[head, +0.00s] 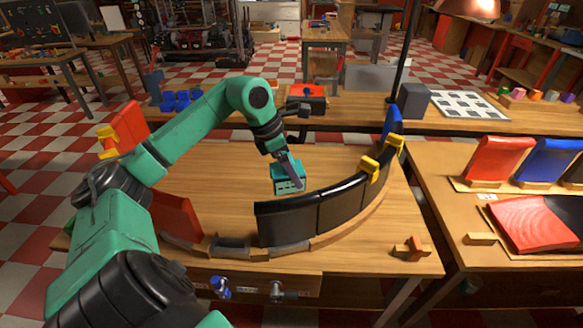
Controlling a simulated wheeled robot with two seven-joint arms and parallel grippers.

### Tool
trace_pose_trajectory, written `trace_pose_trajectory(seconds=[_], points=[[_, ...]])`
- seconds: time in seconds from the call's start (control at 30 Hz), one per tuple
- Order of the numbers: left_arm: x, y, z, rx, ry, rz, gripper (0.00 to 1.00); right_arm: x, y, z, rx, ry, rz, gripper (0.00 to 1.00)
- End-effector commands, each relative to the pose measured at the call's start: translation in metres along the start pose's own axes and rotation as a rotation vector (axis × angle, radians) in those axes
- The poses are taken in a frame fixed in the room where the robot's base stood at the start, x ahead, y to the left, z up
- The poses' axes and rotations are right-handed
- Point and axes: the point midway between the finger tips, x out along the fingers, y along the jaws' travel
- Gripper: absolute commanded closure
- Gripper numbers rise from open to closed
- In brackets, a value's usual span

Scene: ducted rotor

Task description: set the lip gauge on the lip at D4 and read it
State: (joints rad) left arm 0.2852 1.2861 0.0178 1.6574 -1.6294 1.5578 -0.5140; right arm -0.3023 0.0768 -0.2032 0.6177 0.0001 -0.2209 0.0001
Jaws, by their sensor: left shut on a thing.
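My left gripper (292,172) comes down from above at the middle of the table, just behind the curved black wall. It is shut on a small teal block with pale marks on its front, which looks like the lip gauge (287,186). The gauge is close to the top edge of the black duct wall (340,205); I cannot tell whether it touches the lip. I cannot make out a D4 mark or any reading. My right gripper is not in view.
Yellow clamps (371,168) grip the wall's right part, near a blue panel (392,122). A red panel (178,217) stands at the left. An orange part (409,247) lies at the front right. Red and blue panels (499,157) stand on the right table. The wooden tabletop (215,170) behind the wall is mostly bare.

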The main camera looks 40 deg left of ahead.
Motion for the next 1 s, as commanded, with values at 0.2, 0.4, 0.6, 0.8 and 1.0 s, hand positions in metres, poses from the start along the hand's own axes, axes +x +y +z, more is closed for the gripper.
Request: trace_pose_trajectory(seconds=[0.2,0.4,0.6,0.8,1.0], points=[[0.026,0.000,-0.011,0.000,0.000,0.000,0.77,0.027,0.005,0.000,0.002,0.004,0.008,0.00],[0.044,0.000,-0.018,0.000,0.000,0.000,0.77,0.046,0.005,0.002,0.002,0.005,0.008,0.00],[0.062,0.000,-0.026,0.000,0.001,0.000,0.77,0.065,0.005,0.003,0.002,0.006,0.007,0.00],[0.076,0.000,-0.031,0.000,-0.001,0.000,0.77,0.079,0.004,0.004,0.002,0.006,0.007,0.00],[0.076,0.000,-0.032,0.000,-0.001,0.000,0.77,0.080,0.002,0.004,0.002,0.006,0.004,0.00]])
